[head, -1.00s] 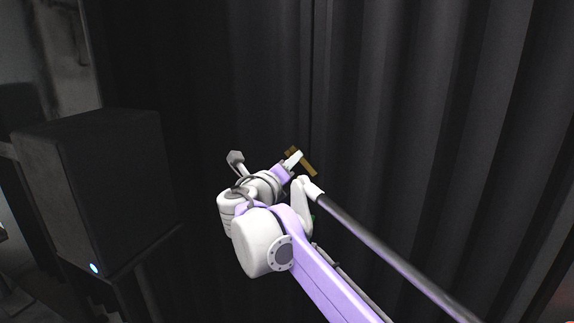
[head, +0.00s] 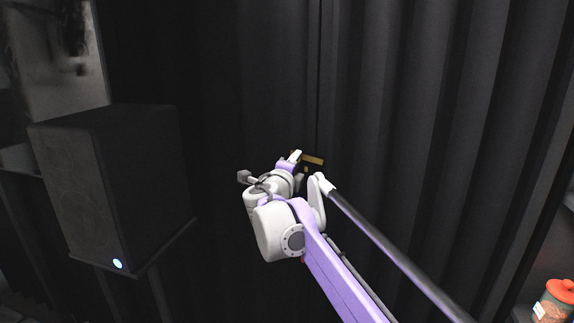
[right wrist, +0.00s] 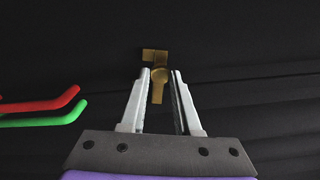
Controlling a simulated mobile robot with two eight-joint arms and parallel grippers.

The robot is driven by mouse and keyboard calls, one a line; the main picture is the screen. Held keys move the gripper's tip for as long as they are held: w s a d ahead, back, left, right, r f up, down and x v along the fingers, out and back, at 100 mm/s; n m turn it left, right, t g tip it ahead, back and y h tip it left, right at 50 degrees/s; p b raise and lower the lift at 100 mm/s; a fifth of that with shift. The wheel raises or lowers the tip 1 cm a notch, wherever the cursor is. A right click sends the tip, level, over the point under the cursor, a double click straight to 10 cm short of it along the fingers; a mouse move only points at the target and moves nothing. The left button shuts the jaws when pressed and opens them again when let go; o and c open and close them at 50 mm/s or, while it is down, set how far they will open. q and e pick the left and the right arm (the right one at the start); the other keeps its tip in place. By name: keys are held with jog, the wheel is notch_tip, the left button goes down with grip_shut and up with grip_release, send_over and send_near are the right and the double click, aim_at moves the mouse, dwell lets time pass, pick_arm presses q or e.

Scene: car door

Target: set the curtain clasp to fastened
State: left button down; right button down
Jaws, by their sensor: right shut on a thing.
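The brass curtain clasp (head: 315,161) is on the dark curtain, near a vertical seam in the middle of the head view. Its bar lies nearly level and sticks out to the right of my right gripper (head: 297,157). In the right wrist view the clasp (right wrist: 155,56) shows a flat plate, a round knob and a narrow tail. The two fingers of my right gripper (right wrist: 160,72) stand on either side of the knob and tail, shut on the clasp. Part of the clasp is hidden by the gripper in the head view. My left gripper is not in view.
Dark curtain (head: 430,110) fills the middle and right. A black speaker (head: 110,190) with a small blue light stands at left. A jar with a red lid (head: 556,303) is at lower right. Red and green rods (right wrist: 45,106) show in the right wrist view.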

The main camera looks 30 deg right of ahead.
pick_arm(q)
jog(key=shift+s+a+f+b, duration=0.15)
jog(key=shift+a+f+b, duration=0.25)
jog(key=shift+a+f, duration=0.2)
pick_arm(e)
jog(key=shift+w+f+n, duration=0.1)
jog(key=shift+f+n, duration=0.5)
jog(key=shift+n, duration=0.4)
jog(key=c, duration=0.6)
grip_release()
jog(key=shift+c, duration=0.2)
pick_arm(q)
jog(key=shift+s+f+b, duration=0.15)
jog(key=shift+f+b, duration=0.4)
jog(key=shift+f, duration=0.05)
pick_arm(e)
jog(key=v, duration=1.1)
